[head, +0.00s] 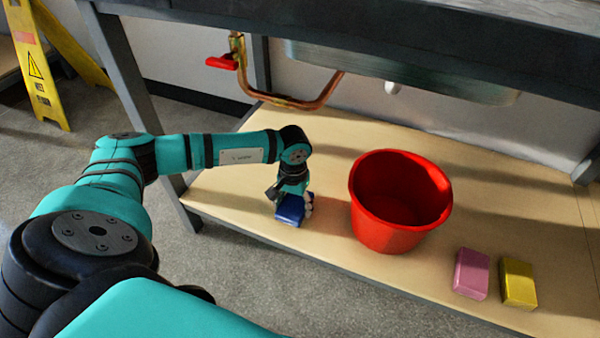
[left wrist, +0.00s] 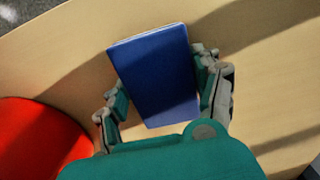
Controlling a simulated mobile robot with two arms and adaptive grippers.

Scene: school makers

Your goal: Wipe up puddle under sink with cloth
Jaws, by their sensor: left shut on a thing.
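A blue block-like cloth (head: 289,210) is near the front edge of the wooden shelf under the sink. My left gripper (head: 295,203) points down and is shut on it, with a finger on each side. In the left wrist view the blue cloth (left wrist: 158,75) sits between the fingers of the left gripper (left wrist: 165,92), over the shelf. I cannot tell whether it touches the wood. The sink (head: 400,72) hangs above the shelf. No puddle can be made out clearly among the shadows. My right gripper is not in view.
A red bucket (head: 385,235) stands on the shelf (head: 330,145) just right of the left gripper. A pink block (head: 471,273) and a yellow block (head: 518,283) lie farther right. A copper pipe (head: 300,102) with a red valve handle (head: 221,62) hangs behind. A table leg (head: 125,80) stands left.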

